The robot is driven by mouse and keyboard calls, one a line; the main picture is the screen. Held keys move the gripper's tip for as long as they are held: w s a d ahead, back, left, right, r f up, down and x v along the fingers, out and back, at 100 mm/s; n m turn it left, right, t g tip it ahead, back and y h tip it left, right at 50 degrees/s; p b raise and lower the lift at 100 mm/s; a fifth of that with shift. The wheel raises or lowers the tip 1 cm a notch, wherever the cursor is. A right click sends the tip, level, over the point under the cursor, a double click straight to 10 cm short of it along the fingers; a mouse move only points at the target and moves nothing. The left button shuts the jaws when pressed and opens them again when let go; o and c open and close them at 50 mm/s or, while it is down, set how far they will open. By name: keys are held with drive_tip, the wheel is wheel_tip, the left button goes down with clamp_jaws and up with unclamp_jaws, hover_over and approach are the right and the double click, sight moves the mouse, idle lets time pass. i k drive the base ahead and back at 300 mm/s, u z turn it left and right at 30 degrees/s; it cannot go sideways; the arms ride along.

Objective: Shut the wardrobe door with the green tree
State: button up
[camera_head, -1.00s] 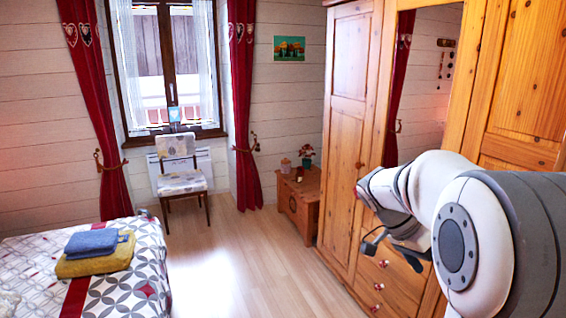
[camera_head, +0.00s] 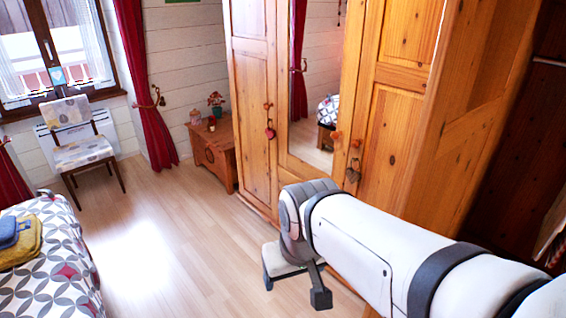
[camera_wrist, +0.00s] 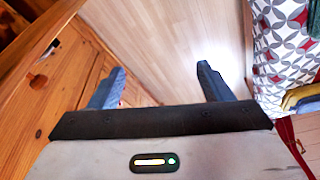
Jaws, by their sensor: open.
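The wooden wardrobe (camera_head: 257,170) fills the middle and right of the head view. A tall mirror (camera_head: 318,100) sits between panelled doors. At the right, a dark open compartment (camera_head: 535,140) shows a hanging rail (camera_head: 549,63) and some cloth. A wooden panel (camera_head: 475,120) stands beside this opening; I cannot tell whether it is an open door. No green tree is visible. My gripper (camera_head: 294,288) is open and empty in front of the wardrobe, fingers over the floor. In the wrist view my gripper (camera_wrist: 160,76) has its two fingers apart, with wardrobe wood (camera_wrist: 30,80) at left.
A bed with patterned cover (camera_head: 50,270) and folded towels (camera_head: 22,243) stands at left. A chair (camera_head: 82,152) is by the window. A small wooden chest (camera_head: 213,150) stands beside the wardrobe. The floor (camera_head: 150,240) between bed and wardrobe is clear.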

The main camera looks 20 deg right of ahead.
sight(480, 50)
drive_tip(key=z, duration=0.9)
drive_tip(key=k, duration=0.85)
drive_tip(key=z, duration=0.1)
drive_tip(key=i, duration=1)
drive_tip(key=z, duration=0.05)
